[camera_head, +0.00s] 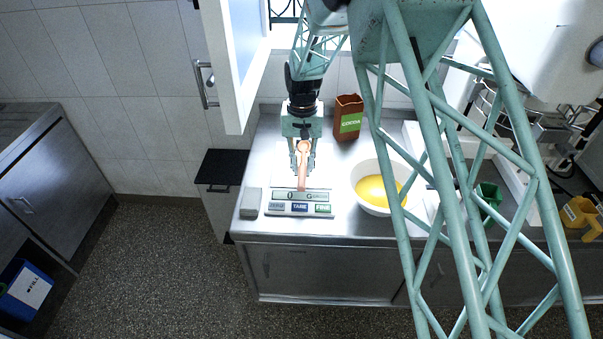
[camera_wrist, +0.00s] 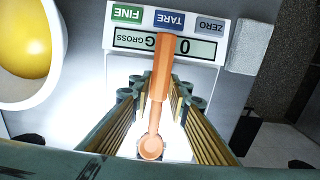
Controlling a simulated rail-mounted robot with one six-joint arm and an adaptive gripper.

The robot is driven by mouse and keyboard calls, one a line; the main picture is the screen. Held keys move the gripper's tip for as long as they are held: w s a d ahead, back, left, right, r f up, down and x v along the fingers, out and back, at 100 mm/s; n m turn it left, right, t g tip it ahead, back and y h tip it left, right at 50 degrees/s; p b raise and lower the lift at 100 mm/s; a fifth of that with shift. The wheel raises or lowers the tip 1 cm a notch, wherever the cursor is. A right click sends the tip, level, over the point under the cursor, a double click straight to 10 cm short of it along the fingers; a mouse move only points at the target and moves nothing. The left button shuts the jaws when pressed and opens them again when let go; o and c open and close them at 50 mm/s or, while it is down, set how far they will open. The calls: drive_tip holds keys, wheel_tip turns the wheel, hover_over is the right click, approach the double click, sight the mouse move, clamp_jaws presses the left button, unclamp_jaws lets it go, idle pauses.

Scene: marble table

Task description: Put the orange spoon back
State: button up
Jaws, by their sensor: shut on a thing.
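The orange spoon (camera_head: 302,162) is between the fingers of my gripper (camera_head: 302,152), above the scale on the counter. In the wrist view my gripper (camera_wrist: 155,120) is shut on the orange spoon (camera_wrist: 160,75). The spoon's round end is near the gripper's base, and its other end reaches over the scale's display. The scale (camera_head: 297,209) has FINE, TARE and ZERO buttons. It also shows in the wrist view (camera_wrist: 208,68). Whether the spoon touches the scale I cannot tell.
A white bowl (camera_head: 362,186) with yellow contents stands right of the scale. A brown cocoa container (camera_head: 347,109) is behind it. A small grey block (camera_head: 250,202) sits left of the scale. A green cup (camera_head: 489,194) and a yellow container (camera_head: 578,211) are at the right. An open cabinet door (camera_head: 238,65) hangs at upper left.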

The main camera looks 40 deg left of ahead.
sight(302, 168)
drive_tip(key=shift+w+a, duration=0.2)
drive_tip(key=shift+a, duration=0.1)
drive_tip(key=shift+f, duration=1.6)
drive_tip(key=o, duration=1)
drive_tip(key=shift+f, duration=0.1)
drive_tip(key=shift+f, duration=0.15)
wheel_tip(302, 168, up, 14)
drive_tip(key=shift+w+f+p, duration=0.1)
drive_tip(key=shift+p, duration=0.3)
